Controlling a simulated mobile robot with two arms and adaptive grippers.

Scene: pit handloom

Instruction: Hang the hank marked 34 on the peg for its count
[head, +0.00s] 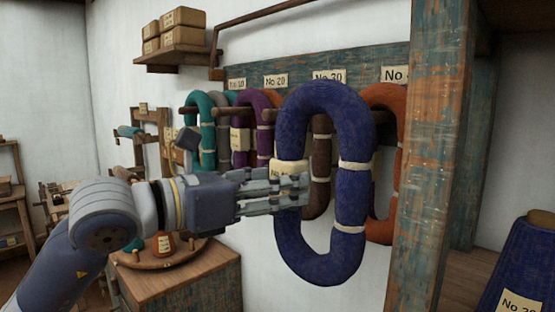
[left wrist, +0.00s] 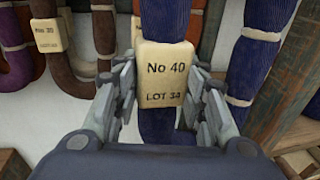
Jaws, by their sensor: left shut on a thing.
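A dark blue hank (head: 351,205) with white ties hangs upright in front of the peg rail. My left gripper (head: 287,188) is shut on its left strand, at the tag. In the left wrist view the tag (left wrist: 163,72) reads "No 40" and "LOT 34", between the fingers. The rail (head: 300,66) bears labels "No 20" (head: 276,81) and "No 30" (head: 329,76), and one partly hidden, starting "No" (head: 394,74). An orange-brown hank (head: 384,97) hangs below that last label, partly behind the blue one. I see no peg through the blue loop. My right gripper is not in view.
Teal (head: 206,110), purple (head: 250,98) and brown (head: 321,160) hanks hang left of and behind the blue one. A thick painted post (head: 430,150) stands close on the right. A blue yarn cone (head: 522,265) is at lower right. A wooden stand (head: 185,280) is below my arm.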

